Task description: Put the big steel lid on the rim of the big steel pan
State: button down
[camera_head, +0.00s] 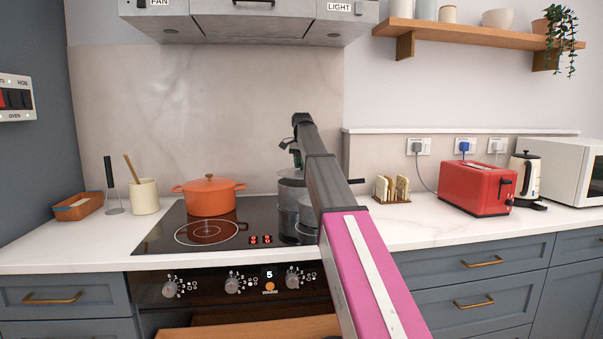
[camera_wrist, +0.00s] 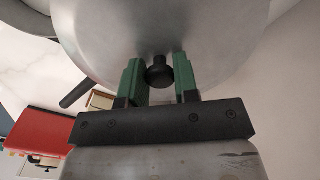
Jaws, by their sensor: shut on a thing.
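The big steel lid (camera_wrist: 120,35) fills the upper part of the wrist view, with its black knob (camera_wrist: 160,72) between my green fingers. My gripper (camera_wrist: 160,82) is shut on the knob. In the head view my gripper (camera_head: 296,152) is over the right side of the hob, largely hidden by my arm. Steel cookware, apparently the big steel pan (camera_head: 290,196), stands below it, partly covered by my arm. A black handle (camera_head: 357,181) sticks out to the right; it also shows in the wrist view (camera_wrist: 75,90). I cannot tell whether the lid touches the rim.
An orange pot (camera_head: 209,197) stands at the back left of the black hob (camera_head: 170,234). A toast rack (camera_head: 391,189), red toaster (camera_head: 475,188) and kettle (camera_head: 525,177) stand to the right. The extractor hood (camera_head: 250,20) hangs above. The front left hob ring is clear.

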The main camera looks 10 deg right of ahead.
aim_at(302, 171)
notch_tip(302, 171, down, 3)
jog(key=shift+f, duration=0.15)
jog(key=c, duration=0.9)
grip_release()
jog(key=shift+o, duration=0.2)
notch_tip(302, 171, up, 12)
jog(key=shift+r, duration=0.1)
